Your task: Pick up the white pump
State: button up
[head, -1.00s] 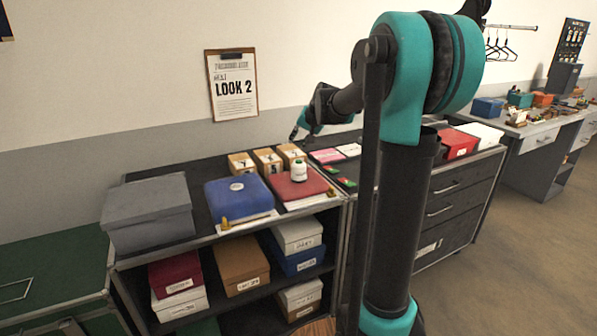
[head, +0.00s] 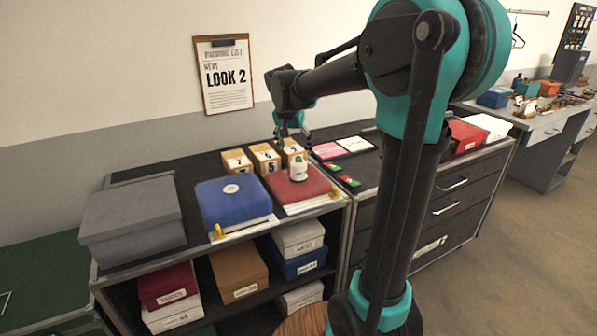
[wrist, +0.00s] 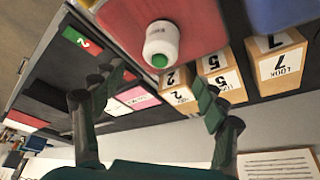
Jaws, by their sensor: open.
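No shoe-like white pump is plain in view. A small white, rounded, bottle- or spool-like thing with green at its end (head: 298,170) stands on the lid of the red box (head: 285,192); it also shows in the wrist view (wrist: 161,42), with its green end facing the camera. My gripper (head: 293,136) is open and empty, pointing down above the numbered wooden blocks, behind and above the white thing. In the wrist view its spread fingers (wrist: 155,92) lie below the white thing, apart from it.
Numbered wooden blocks (head: 265,158) stand close behind the red box. A blue box (head: 232,200) and a grey box (head: 133,222) are to the left. Pink and white cards (head: 328,151) and red-green tags lie right. A clipboard (head: 226,76) hangs on the wall.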

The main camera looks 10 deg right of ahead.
aim_at(298, 160)
jog(key=x, duration=0.9)
jog(key=shift+s+f, duration=0.1)
jog(key=shift+f, duration=0.2)
jog(key=shift+c, duration=0.3)
jog(key=c, duration=1.6)
grip_shut()
jog(key=shift+r, duration=0.15)
